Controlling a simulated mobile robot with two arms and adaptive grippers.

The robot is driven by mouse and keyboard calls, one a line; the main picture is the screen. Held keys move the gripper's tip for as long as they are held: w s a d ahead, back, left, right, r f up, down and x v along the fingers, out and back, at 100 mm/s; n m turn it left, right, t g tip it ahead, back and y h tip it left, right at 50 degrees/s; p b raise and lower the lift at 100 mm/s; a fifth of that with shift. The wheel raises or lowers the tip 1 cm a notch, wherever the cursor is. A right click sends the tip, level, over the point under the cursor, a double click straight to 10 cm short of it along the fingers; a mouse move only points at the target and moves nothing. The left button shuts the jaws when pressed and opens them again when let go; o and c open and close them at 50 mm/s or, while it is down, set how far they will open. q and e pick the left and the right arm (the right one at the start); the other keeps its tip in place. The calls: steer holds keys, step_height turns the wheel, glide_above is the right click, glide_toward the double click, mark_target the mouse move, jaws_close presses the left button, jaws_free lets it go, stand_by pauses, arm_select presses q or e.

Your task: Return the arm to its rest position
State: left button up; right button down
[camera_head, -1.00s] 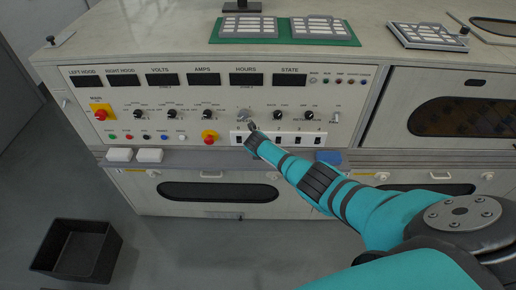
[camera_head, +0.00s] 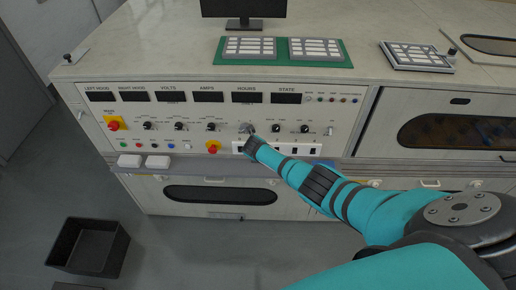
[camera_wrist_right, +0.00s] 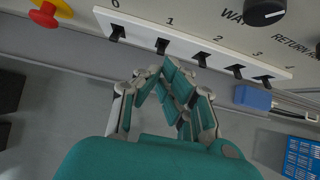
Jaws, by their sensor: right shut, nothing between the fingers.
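My right arm (camera_head: 375,212) is teal with dark bands and reaches in from the lower right toward the control panel (camera_head: 220,115). My right gripper (camera_head: 251,143) is at the panel front, just below a grey knob (camera_head: 246,128), and partly covers the white switch strip. In the right wrist view the gripper (camera_wrist_right: 170,72) has its fingers closed together with nothing between them. The tips are just below the strip of black switches (camera_wrist_right: 203,58), near the switches marked 1 and 2. I cannot tell whether they touch it. My left gripper is not in view.
Red emergency buttons (camera_head: 213,146) and small knobs line the panel. White blocks (camera_head: 130,161) rest on the ledge left of the arm. A blue block (camera_wrist_right: 252,97) is right of the gripper. A black bin (camera_head: 90,247) stands on the floor. Space before the lower cabinet looks clear.

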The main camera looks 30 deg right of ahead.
steer(key=shift+s+a+r, duration=0.1)
steer(key=shift+s+r, duration=0.05)
steer(key=shift+r, duration=0.2)
steer(key=shift+f, duration=0.1)
steer(key=s+a+f+m+g+y+b, duration=0.15)
steer(key=s+f+m, duration=0.25)
steer(key=s+f, duration=0.5)
steer(key=s+a+f+m+b, duration=0.3)
steer(key=s+f+m, duration=0.1)
steer(key=s+f, duration=0.5)
steer(key=s+a+f+m+g+y+b, duration=0.1)
steer(key=s+a+f+m+b, duration=0.2)
steer(key=s+f, duration=0.6)
steer(key=s+a+f+m+g+b, duration=0.1)
steer(key=s+f+m, duration=0.4)
steer(key=s, duration=0.5)
steer(key=s+a+f+m+g+y+b, duration=0.1)
steer(key=s+f+m, duration=0.4)
steer(key=s, duration=0.6)
steer(key=s+a+f+m+g+b, duration=0.1)
steer(key=s+f+m+b, duration=0.3)
steer(key=s, duration=0.6)
steer(key=shift+s+a+f+m, duration=0.2)
steer(key=shift+a+f+m, duration=0.4)
steer(key=shift+m, duration=0.5)
steer(key=shift+r+y, duration=0.1)
steer(key=shift+y, duration=0.15)
